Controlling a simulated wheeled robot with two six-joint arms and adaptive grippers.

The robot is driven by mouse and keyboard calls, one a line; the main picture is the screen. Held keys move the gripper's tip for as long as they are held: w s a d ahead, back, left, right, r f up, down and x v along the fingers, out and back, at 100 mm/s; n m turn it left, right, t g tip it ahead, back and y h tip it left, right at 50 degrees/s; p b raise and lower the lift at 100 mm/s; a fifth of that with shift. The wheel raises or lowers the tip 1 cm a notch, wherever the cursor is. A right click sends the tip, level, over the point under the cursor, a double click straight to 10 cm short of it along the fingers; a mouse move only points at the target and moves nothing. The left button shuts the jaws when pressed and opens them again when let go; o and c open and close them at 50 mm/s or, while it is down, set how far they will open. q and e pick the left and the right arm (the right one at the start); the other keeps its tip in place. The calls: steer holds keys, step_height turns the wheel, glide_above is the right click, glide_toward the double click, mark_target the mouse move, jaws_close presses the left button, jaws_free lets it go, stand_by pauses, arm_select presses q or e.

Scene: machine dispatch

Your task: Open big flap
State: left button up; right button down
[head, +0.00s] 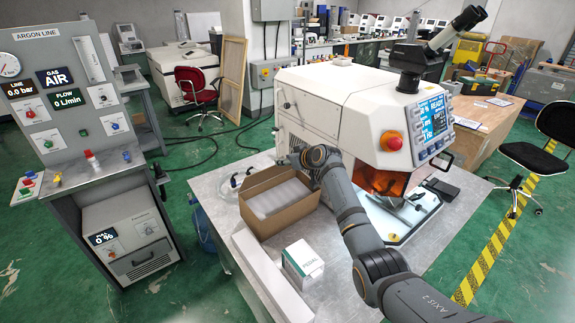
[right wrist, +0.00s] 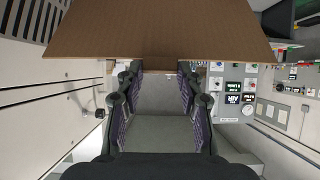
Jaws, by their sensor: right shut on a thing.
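An open brown cardboard box (head: 283,220) stands on the grey table in the head view, with a pale ribbed block (head: 272,198) inside. My right gripper (head: 303,160) is at the box's far right edge, beside the white machine. In the right wrist view, a wide brown cardboard flap (right wrist: 160,35) fills the top, and the fingers of my right gripper (right wrist: 160,72) reach up to its lower edge. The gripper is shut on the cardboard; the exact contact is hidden. My left gripper is not in view.
The white machine (head: 335,105) with its screen stands close right of the box. A small white carton (head: 302,262) and a long white box (head: 268,275) lie in front. A grey gas panel (head: 75,95) stands at the left. Cables lie by the box's left side.

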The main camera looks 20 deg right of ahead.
steer(key=shift+w+r, duration=0.2)
steer(key=shift+r, duration=0.25)
steer(key=c, duration=1.2)
jaws_free()
steer(key=o, duration=0.4)
steer(key=shift+s+a, duration=0.1)
steer(key=shift+s, duration=0.05)
steer(key=shift+f, duration=0.1)
steer(key=v, duration=1.2)
steer(key=shift+s, duration=0.1)
steer(key=shift+f, duration=0.15)
